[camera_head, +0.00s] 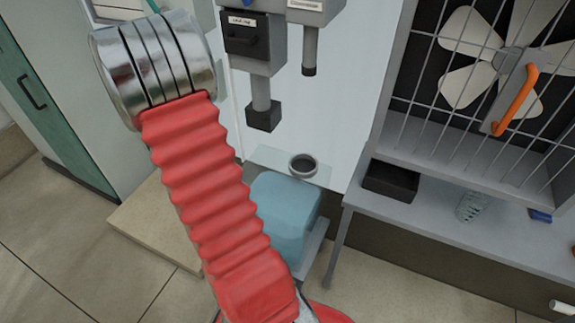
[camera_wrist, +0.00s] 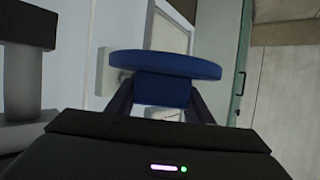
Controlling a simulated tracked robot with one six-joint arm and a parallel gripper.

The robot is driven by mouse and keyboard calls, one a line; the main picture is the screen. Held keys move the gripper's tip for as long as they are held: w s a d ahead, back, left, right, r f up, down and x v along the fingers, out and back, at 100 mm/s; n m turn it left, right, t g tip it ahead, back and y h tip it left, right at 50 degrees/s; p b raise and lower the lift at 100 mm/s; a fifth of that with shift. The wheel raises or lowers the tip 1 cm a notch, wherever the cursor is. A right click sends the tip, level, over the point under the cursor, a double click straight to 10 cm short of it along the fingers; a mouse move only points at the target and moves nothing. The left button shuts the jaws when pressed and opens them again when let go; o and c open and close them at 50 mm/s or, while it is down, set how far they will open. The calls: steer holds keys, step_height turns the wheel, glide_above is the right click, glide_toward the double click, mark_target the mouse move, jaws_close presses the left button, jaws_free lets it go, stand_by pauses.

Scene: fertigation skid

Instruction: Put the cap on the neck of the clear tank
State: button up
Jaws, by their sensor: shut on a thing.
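The cap (camera_wrist: 163,65) is a blue disc with a narrower blue block, seen in the wrist view. My gripper (camera_wrist: 161,92) is shut on that block, one dark finger on each side, with the disc beyond the fingertips. In the head view my red-sleeved arm hides the gripper and cap. The clear tank (camera_head: 285,205) stands low in the middle of the head view, pale blue below with a clear top. Its neck (camera_head: 303,166) is a dark-rimmed round opening with nothing on it. The arm covers the tank's left part. The neck does not show in the wrist view.
A grey column with a black block (camera_head: 263,115) hangs above and left of the neck, and a dark nozzle (camera_head: 309,65) hangs above it. A shelf (camera_head: 440,215) with a black tray (camera_head: 391,180) and a caged fan are at right. A green cabinet (camera_head: 45,110) is at left.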

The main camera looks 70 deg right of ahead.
steer(key=s+d+f+m+g+h, duration=0.2)
steer(key=s+d+m+g, duration=0.1)
steer(key=s+d, duration=0.6)
steer(key=m+g+h, duration=0.2)
steer(key=m+g, duration=0.4)
steer(key=g, duration=0.1)
glide_above(308, 157)
step_height(308, 157, down, 5)
steer(key=shift+w+d+r, duration=0.1)
steer(key=shift+y, duration=0.3)
steer(key=shift+f, duration=2.9)
steer(key=shift+f, duration=2.1)
